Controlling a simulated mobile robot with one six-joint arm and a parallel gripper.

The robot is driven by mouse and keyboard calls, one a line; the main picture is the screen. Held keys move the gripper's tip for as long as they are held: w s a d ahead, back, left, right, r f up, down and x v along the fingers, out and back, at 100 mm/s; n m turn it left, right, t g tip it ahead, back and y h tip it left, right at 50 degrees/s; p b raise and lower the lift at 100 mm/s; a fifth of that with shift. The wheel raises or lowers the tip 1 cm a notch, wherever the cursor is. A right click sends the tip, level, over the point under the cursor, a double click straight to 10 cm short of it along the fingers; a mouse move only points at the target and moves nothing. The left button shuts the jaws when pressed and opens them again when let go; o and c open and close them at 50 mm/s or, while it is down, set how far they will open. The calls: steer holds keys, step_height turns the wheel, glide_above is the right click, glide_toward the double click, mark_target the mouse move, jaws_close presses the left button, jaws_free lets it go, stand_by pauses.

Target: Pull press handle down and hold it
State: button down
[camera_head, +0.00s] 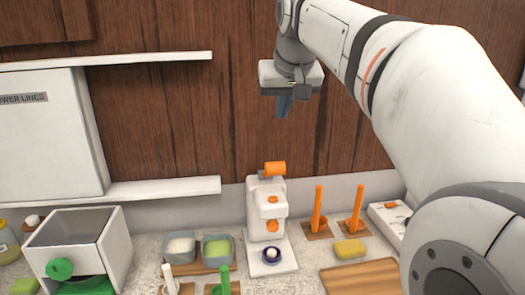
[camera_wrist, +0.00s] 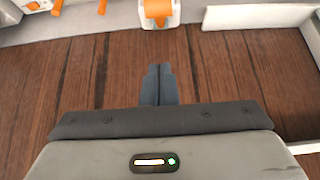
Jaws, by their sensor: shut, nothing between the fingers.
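The press (camera_head: 257,210) is a white upright machine with orange parts on the counter, in the middle of the head view. Its orange handle (camera_head: 274,168) sticks out at the top, pointing right. In the wrist view the orange handle (camera_wrist: 158,10) shows at the top edge, partly cut off. My gripper (camera_head: 283,106) is high above the press, in front of the wooden wall, apart from the handle. Its fingers (camera_wrist: 158,82) are shut together and empty.
Two orange upright tools (camera_head: 317,210) and a yellow block (camera_head: 349,250) stand right of the press. A wooden board (camera_head: 362,278) lies at front right. Bowls (camera_head: 217,249) and a grey-white box (camera_head: 82,243) are at left. White shelves (camera_head: 165,188) run along the wall. Air above the press is clear.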

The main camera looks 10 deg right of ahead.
glide_above(277, 165)
steer(key=f, duration=0.8)
steer(key=shift+w+p, duration=0.25)
steer(key=shift+p, duration=0.15)
steer(key=f, duration=0.3)
steer(key=shift+s+f, duration=0.1)
steer(key=shift+s, duration=0.1)
steer(key=shift+f, duration=0.55)
steer(key=shift+s+f, duration=0.1)
steer(key=shift+f, duration=0.05)
